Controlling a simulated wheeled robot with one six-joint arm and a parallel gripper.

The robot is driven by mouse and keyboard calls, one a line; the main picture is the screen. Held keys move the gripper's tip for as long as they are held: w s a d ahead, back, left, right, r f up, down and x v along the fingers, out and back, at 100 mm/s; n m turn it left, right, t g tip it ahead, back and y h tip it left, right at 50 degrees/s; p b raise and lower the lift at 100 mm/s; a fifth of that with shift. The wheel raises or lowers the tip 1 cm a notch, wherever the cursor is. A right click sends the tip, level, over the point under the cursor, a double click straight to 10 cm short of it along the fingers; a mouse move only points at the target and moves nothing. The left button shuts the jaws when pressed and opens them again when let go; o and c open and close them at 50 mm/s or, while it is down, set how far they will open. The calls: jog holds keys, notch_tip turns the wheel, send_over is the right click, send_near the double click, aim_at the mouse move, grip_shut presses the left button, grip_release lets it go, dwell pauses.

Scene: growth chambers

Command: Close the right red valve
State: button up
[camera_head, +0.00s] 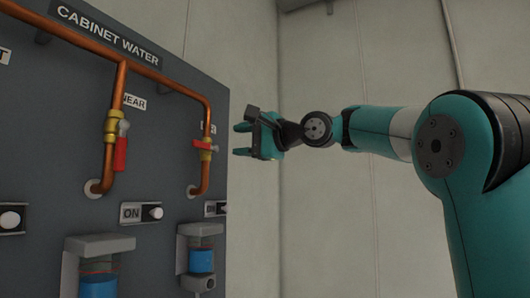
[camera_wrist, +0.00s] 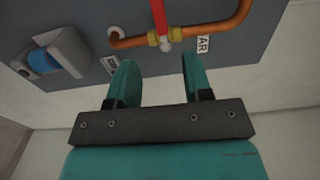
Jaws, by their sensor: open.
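The right red valve (camera_head: 203,145) sits on the right copper pipe, with its red handle lying across the pipe in the head view. In the wrist view a red handle (camera_wrist: 158,14) points up from a brass fitting, ahead of the gap between the fingers. My gripper (camera_head: 240,140) is open and empty, to the right of the right valve and apart from it. Its two teal fingers (camera_wrist: 155,80) show in the wrist view. The left red valve (camera_head: 120,154) has its handle hanging down along its pipe.
The dark panel (camera_head: 165,118) carries the copper pipes (camera_head: 164,76), an "ON" switch (camera_head: 141,213) and blue-filled containers (camera_head: 201,261) below. One container also shows in the wrist view (camera_wrist: 46,61).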

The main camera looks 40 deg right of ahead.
jog(key=b+v, duration=0.1)
jog(key=v, duration=0.5)
jog(key=shift+s, duration=0.1)
dwell(0.3)
jog(key=s+a+f+n+g+b, duration=0.1)
jog(key=a+f+n+g+b, duration=0.3)
jog(key=f, duration=0.7)
jog(key=s+a+f+n+g+b, duration=0.1)
jog(key=s+a+f+n+g, duration=0.15)
jog(key=a+f, duration=0.65)
jog(key=a+f+n+g+b, duration=0.2)
jog(key=a+f+n, duration=0.1)
jog(key=f, duration=0.9)
jog(key=s+a+f+n+g+h+b, duration=0.1)
jog(key=s+f+n+g, duration=0.3)
jog(key=s+f, duration=0.5)
jog(key=s+a+f+n+g+h+b, duration=0.2)
jog(key=s+f+n, duration=0.4)
jog(key=s+f, duration=0.4)
notch_tip(320, 180, down, 3)
jog(key=shift+s+a+f+n+g+h+b, duration=0.15)
jog(key=shift+s+a+n+g+h+b, duration=0.25)
jog(key=shift+g, duration=0.45)
jog(key=shift+w, duration=0.2)
